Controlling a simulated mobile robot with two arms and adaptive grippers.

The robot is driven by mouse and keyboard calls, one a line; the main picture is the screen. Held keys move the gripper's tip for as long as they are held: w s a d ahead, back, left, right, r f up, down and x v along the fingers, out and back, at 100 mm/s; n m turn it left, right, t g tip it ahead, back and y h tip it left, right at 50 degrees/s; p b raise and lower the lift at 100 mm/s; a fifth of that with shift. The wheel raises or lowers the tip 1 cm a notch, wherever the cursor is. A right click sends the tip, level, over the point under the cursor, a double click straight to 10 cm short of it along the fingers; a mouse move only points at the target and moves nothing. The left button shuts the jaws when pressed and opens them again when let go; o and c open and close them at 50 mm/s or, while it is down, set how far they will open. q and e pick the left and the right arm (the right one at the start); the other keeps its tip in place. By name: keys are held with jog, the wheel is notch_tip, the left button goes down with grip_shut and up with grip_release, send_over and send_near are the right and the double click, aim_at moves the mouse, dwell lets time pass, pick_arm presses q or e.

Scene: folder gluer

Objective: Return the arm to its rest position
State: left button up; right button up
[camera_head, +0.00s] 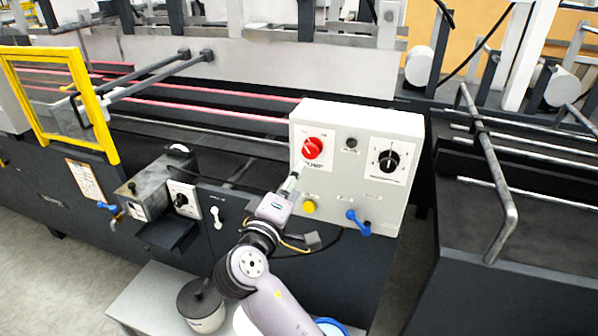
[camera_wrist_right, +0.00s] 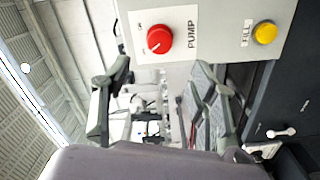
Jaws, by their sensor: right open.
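My right arm comes up from the bottom middle of the head view. Its gripper (camera_head: 291,181) is in front of the left edge of a pale control box (camera_head: 372,118), just below and left of a red PUMP knob (camera_head: 313,148). In the right wrist view the gripper (camera_wrist_right: 163,85) has its two fingers spread wide, with nothing between them. The red knob (camera_wrist_right: 159,38) and a yellow button (camera_wrist_right: 265,32) lie beyond the fingers there, apart from them. My left gripper is not in view.
The box also carries a black knob (camera_head: 388,161), the yellow button (camera_head: 309,206) and a blue lever (camera_head: 358,222). A smaller metal unit (camera_head: 150,187) is to the left. A lidded pot (camera_head: 201,304) stands on a low surface (camera_head: 147,300). A yellow frame (camera_head: 47,117) rises at far left.

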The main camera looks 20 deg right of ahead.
jog(key=shift+s+a, duration=0.15)
jog(key=shift+s, duration=0.15)
jog(key=shift+f, duration=0.1)
